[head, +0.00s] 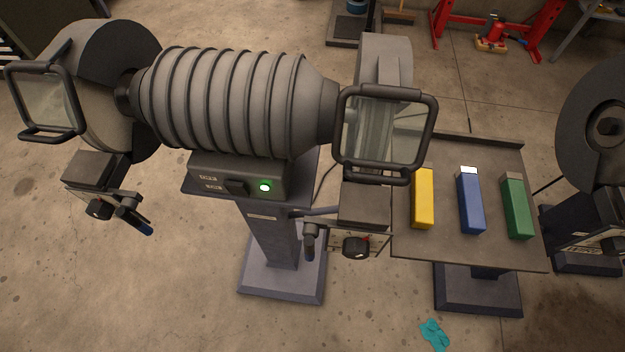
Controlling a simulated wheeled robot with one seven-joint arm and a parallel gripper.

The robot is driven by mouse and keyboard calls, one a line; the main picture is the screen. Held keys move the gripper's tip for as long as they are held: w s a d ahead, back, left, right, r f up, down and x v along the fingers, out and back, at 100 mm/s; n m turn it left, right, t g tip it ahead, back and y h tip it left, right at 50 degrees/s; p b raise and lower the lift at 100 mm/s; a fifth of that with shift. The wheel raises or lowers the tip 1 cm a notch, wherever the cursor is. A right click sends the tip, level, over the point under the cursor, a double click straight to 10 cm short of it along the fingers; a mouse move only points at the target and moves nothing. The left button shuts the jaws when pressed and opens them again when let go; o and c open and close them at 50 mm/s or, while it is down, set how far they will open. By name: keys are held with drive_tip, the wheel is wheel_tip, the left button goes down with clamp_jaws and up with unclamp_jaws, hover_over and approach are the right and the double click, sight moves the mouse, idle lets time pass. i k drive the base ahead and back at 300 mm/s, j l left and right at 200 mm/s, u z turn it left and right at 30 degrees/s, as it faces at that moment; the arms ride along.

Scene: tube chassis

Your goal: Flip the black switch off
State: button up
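The black switch (237,187) is a small dark rocker on the front of the grey control box (213,176), below the ribbed motor body of a bench grinder. Two small labels sit to its left. A round green light (265,187) glows just to the right of the switch. The switch is too small to tell which way it is tipped. My gripper is not in this view.
The grinder (225,100) stands on a grey pedestal (275,250), with a framed shield and tool rest at each end. A side table (450,245) to the right holds yellow (422,199), blue (471,205) and green (516,209) blocks. Floor in front is mostly clear, with a teal rag (435,335).

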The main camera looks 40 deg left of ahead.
sight(240, 189)
drive_tip(key=u, duration=1.35)
